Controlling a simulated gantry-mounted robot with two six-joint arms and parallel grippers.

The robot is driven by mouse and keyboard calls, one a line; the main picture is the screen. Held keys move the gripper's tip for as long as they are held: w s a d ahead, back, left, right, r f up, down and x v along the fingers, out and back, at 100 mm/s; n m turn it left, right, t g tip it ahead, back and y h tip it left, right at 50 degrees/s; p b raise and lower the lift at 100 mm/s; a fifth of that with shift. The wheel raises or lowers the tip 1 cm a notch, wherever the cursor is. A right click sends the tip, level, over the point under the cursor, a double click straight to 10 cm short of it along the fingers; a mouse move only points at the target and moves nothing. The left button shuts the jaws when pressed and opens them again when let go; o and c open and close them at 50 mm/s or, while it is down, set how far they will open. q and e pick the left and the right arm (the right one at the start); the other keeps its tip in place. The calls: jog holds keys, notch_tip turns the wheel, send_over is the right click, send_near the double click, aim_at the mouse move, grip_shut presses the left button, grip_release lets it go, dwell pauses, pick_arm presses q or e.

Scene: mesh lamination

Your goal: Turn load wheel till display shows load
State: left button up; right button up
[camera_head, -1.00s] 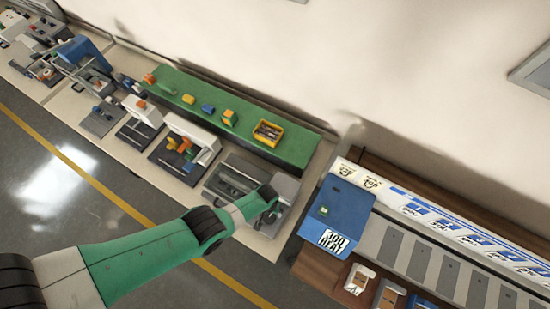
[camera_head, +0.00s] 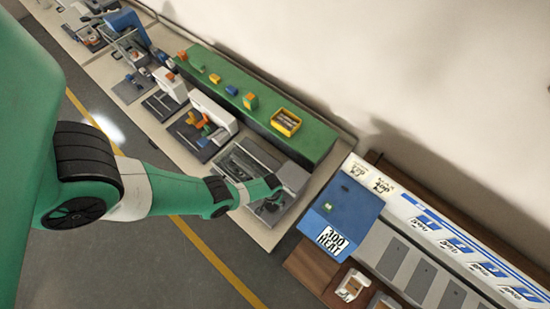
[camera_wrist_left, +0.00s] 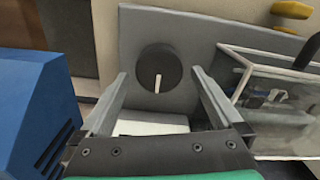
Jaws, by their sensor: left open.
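The load wheel (camera_wrist_left: 159,64) is a dark round knob with a white pointer line, on the grey face of a machine, in the left wrist view. The pointer points down in that picture. My left gripper (camera_wrist_left: 159,76) is open, with one finger on each side of the wheel; I cannot tell whether they touch it. A white panel (camera_wrist_left: 150,128) shows below the wheel, partly hidden by the gripper; no reading is visible. In the head view, my left gripper (camera_head: 270,192) is at the grey machine (camera_head: 293,176) and hides the wheel. My right gripper is not in view.
A blue box unit (camera_head: 345,205) with a "300 HEAT" label stands right of the machine. A clear-walled tray (camera_wrist_left: 280,105) is close on the right in the wrist view. A yellow bin (camera_head: 286,122) sits on the green shelf (camera_head: 310,145) behind.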

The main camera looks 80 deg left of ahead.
pick_arm(q)
jog(key=shift+f, duration=0.5)
jog(key=c, duration=1.3)
jog(key=shift+m, duration=0.3)
jog(key=shift+w+d+m+b, duration=0.1)
jog(key=shift+m+b, duration=0.25)
jog(key=shift+m, duration=2.85)
